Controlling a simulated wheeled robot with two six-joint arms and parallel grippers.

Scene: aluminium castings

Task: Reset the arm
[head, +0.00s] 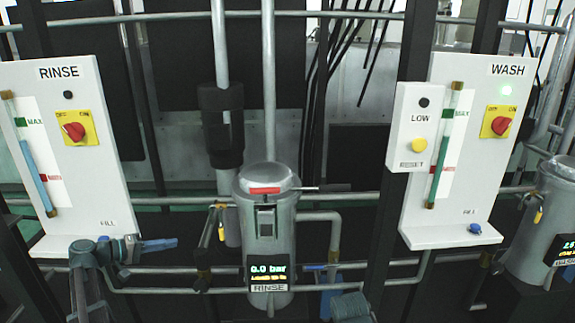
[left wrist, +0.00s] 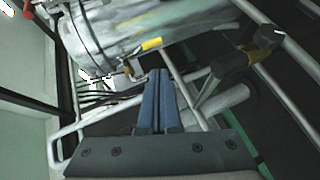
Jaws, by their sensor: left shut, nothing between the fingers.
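My left gripper (head: 160,244) comes in at the lower left of the head view, its blue fingers pointing right below the RINSE panel. In the left wrist view its two blue fingers (left wrist: 160,103) lie side by side, shut and empty. A grey metal cylinder, the RINSE canister (head: 276,225), stands to the right of the left gripper, apart from it in the head view. A grey-teal jointed part (head: 351,307) at the bottom centre looks like my right arm.
The white RINSE panel (head: 97,190) with a red knob (head: 74,131) stands behind my left arm. The WASH panel (head: 425,225) and a second canister (head: 540,215) are on the right. Pipes, dark posts and a yellow-tagged valve (head: 221,232) crowd the space between.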

